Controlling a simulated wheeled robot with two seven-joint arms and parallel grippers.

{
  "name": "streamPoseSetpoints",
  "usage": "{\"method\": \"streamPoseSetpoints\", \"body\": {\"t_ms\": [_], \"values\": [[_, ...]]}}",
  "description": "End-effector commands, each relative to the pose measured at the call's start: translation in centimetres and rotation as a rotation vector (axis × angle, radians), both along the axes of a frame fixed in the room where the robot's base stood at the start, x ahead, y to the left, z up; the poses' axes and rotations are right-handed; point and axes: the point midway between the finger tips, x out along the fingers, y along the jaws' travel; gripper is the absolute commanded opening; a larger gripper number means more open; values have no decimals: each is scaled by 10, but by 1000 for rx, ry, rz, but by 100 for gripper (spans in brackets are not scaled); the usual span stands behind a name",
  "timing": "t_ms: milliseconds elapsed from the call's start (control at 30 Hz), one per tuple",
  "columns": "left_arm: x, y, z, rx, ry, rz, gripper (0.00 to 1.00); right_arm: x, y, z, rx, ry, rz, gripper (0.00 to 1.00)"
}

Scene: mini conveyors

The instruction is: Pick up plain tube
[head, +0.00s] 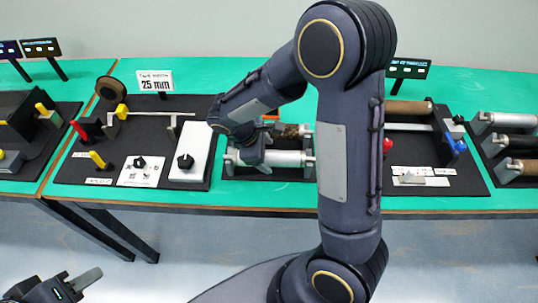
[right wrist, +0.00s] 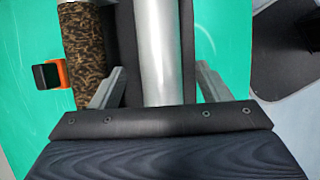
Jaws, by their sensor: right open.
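The plain silver tube (head: 292,158) lies across the front of a black rack in the middle of the bench, beside a mottled brown tube (head: 293,130). My right gripper (head: 262,164) comes down over the silver tube from above. In the right wrist view the silver tube (right wrist: 160,50) runs between the two spread fingers of the right gripper (right wrist: 160,72), with a gap on each side. The left finger is close to the mottled tube (right wrist: 88,45). My left gripper (head: 75,285) is low at the bottom left, away from the bench; its jaw opening is unclear.
A board with a white panel (head: 191,152), knobs and a "25 mm" sign (head: 154,80) stands left of the rack. A station with red and blue parts (head: 415,160) is to the right, partly behind my arm. Another rack (head: 505,145) with tubes is at far right.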

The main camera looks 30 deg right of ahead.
Motion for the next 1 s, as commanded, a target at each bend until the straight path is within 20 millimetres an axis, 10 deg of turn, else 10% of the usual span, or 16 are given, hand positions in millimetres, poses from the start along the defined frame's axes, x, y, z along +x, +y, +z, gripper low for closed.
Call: {"method": "streamPoseSetpoints", "body": {"t_ms": [400, 867, 1000], "values": [[0, 0, 1, 0, 0, 0, 36, -1, -8, -17, 1, -1, 0, 69], [0, 0, 1, 0, 0, 0, 36, -1, -7, -16, 2, -1, 0, 8], [0, 0, 1, 0, 0, 0, 36, 0, -7, -16, 1, -2, 1, 8]]}}
